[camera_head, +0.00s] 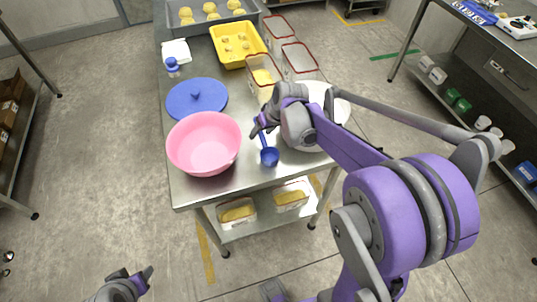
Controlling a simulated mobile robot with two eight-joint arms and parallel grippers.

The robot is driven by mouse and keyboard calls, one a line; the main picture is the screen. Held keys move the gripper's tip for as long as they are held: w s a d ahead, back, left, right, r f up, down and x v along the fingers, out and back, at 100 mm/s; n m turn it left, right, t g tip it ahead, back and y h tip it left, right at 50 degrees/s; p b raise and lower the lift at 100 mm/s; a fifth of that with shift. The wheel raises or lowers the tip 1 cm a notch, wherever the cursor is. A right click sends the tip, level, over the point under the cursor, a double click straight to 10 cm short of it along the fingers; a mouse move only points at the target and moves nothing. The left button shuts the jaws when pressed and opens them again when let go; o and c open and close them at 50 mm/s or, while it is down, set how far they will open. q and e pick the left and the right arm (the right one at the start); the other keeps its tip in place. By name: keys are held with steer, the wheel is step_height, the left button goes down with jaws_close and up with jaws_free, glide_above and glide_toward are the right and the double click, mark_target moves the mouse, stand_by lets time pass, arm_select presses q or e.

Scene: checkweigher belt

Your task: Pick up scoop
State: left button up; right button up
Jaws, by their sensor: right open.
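The blue scoop (269,157) lies on the steel table near its front edge, right of the pink bowl. Its handle points away toward the back. My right gripper (263,129) is open at the upper end of the handle, with its fingers pointing down. Whether the fingers touch the handle cannot be told, as the hand hides part of it. My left gripper (135,280) is at the bottom left, low and away from the table; its jaw opening is unclear.
The pink bowl (203,143) and a blue lid (197,98) stand left of the scoop. A white round container (333,105) is partly hidden behind my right arm. Red-rimmed clear containers (299,60) and a yellow tray (238,44) stand further back.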

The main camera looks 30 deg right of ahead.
steer(key=shift+w+f, duration=0.3)
steer(key=shift+f, duration=0.35)
jaws_close()
steer(key=shift+r, duration=0.1)
